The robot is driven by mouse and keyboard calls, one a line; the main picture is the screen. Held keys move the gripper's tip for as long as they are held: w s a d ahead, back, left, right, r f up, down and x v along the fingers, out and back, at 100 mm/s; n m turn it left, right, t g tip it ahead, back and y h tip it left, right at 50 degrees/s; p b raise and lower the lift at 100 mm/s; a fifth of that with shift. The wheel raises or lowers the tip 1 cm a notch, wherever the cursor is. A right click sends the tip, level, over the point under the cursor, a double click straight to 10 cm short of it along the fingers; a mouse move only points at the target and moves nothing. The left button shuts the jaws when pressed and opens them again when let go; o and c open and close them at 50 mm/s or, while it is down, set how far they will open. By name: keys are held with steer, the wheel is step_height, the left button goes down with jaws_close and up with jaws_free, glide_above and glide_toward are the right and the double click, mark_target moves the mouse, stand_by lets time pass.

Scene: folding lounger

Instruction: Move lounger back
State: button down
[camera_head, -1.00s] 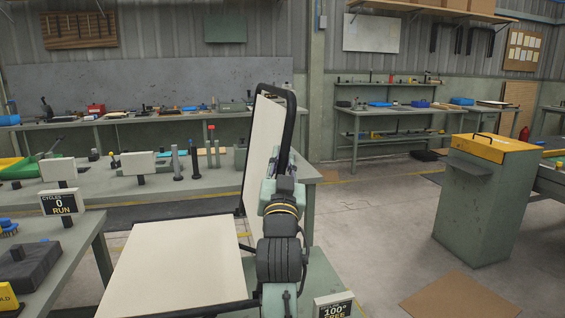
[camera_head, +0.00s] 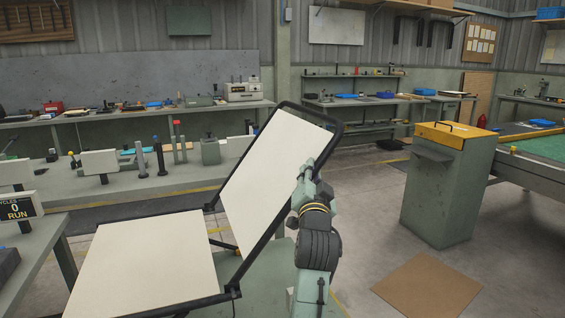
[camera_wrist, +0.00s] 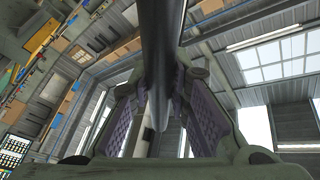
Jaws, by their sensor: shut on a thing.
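The folding lounger has a cream back panel (camera_head: 268,165) in a black tubular frame and a cream seat panel (camera_head: 140,265) lying flat at lower left. The back leans to the right, well off upright, and meets the seat at a hinge at its lower end. My gripper (camera_head: 308,170) is at the right side rail of the back frame. In the wrist view, the black tube (camera_wrist: 158,50) passes between the purple-padded fingers of my gripper (camera_wrist: 165,105), which are shut around it. My arm hides part of the lower right rail.
A green cabinet with a yellow top (camera_head: 448,185) stands at right, with a brown mat (camera_head: 427,287) on the floor before it. Workbenches line the back wall. Floor between my arm and the cabinet is clear.

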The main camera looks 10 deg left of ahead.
steer(key=w+d+f+m, duration=0.2)
steer(key=d+f, duration=0.1)
steer(key=f, duration=0.1)
steer(key=w+d+f+m+g+h, duration=0.1)
steer(key=w+d+f+m, duration=0.1)
steer(key=d+f, duration=0.2)
steer(key=shift+w+f+g+b, duration=0.3)
steer(key=shift+w+f+b, duration=0.1)
steer(key=shift+f, duration=0.35)
steer(key=shift+d, duration=0.1)
steer(key=c, duration=1.5)
jaws_free()
steer(key=shift+s, duration=0.1)
steer(key=s, duration=0.4)
steer(key=s+d, duration=0.1)
steer(key=s, duration=0.6)
steer(key=shift+s+d+f, duration=0.2)
steer(key=shift+s+f, duration=0.15)
steer(key=shift+s, duration=0.05)
